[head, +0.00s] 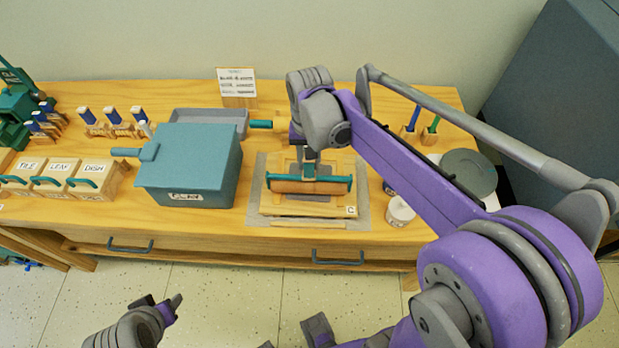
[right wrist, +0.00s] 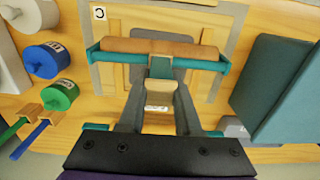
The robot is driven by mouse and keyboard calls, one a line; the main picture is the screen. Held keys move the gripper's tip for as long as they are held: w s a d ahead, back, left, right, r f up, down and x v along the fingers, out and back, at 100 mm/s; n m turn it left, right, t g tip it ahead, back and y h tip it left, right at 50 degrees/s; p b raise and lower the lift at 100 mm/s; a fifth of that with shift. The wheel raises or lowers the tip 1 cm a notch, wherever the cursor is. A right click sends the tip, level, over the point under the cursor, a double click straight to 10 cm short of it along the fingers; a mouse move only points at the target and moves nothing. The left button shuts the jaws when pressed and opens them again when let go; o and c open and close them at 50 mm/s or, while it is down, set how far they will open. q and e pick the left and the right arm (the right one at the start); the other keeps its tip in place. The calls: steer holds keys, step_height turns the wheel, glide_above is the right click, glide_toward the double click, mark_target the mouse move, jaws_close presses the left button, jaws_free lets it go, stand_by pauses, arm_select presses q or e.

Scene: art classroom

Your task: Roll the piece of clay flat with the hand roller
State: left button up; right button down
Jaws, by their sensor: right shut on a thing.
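The hand roller (head: 308,186) has a brown cylinder in a teal frame. It lies crosswise over the wooden board marked C (head: 335,210). A flat grey piece, apparently the clay (right wrist: 152,76), shows under and on both sides of the cylinder (right wrist: 150,47) in the right wrist view. Whether the cylinder touches it is hard to tell.
A teal lidded box (head: 190,165) stands left of the board, with a grey tray (head: 208,118) behind it. A white jar (head: 400,212) and a round grey disc (head: 468,172) are on the right. Labelled wooden boxes (head: 60,180) stand at the left.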

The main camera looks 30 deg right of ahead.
steer(key=shift+s+a+f, duration=0.15)
steer(key=shift+s+a, duration=0.2)
steer(key=shift+s, duration=0.25)
arm_select(q)
steer(key=shift+s+f, duration=0.1)
steer(key=shift+s, duration=0.05)
arm_select(e)
steer(key=shift+w+d+r+p, duration=0.15)
steer(key=shift+r+p, duration=0.2)
steer(key=shift+r, duration=0.2)
steer(key=shift+r+p, duration=2.05)
steer(key=shift+r, duration=1.5)
arm_select(q)
step_height(320, 180, up, 6)
steer(key=w, duration=0.2)
steer(key=shift+w, duration=0.2)
arm_select(e)
steer(key=shift+f, duration=0.1)
arm_select(q)
steer(key=shift+s+r, duration=0.1)
steer(key=shift+r, duration=0.1)
